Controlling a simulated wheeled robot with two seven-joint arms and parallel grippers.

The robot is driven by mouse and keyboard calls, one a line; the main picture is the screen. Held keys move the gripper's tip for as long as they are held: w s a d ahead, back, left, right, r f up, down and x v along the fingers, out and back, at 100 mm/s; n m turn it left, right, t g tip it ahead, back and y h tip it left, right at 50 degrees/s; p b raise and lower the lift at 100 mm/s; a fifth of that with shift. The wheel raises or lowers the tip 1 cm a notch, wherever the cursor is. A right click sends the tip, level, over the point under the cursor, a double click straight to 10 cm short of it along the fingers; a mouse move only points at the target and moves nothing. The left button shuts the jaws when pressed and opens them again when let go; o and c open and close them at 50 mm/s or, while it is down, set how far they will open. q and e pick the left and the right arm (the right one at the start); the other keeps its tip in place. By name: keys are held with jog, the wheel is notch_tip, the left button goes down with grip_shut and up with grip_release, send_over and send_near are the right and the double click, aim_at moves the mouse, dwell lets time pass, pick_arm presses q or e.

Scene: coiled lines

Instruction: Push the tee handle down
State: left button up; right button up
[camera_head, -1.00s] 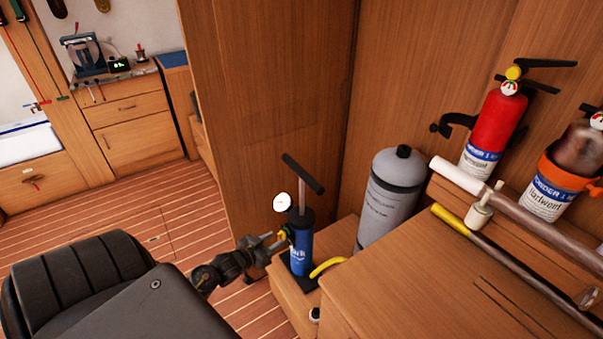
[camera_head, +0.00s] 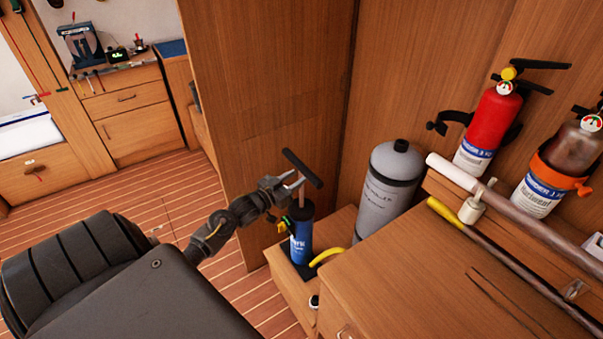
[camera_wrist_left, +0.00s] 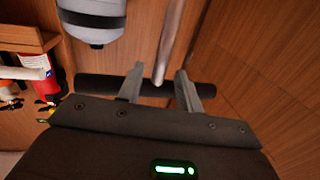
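The tee handle (camera_head: 303,168) is a dark crossbar on a metal rod, standing raised above a blue pump (camera_head: 301,242) on a low wooden step. My left gripper (camera_head: 297,181) is at the rod, just below the crossbar, in the head view. In the left wrist view my left gripper (camera_wrist_left: 160,70) has its two fingers apart, with the rod (camera_wrist_left: 172,38) showing between them. The crossbar (camera_wrist_left: 97,86) runs across behind the fingers; I cannot tell whether they touch it. The pump's gauge is hidden behind the gripper. My right gripper is out of view.
A wooden panel (camera_head: 265,100) rises behind. A wooden counter (camera_head: 430,285), a red extinguisher (camera_head: 488,128) and long poles are at right. Open plank floor lies left.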

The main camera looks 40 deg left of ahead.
aim_at(301, 175)
pick_arm(q)
jog(key=shift+w+d, duration=0.15)
jog(key=shift+w, duration=1.45)
grip_shut()
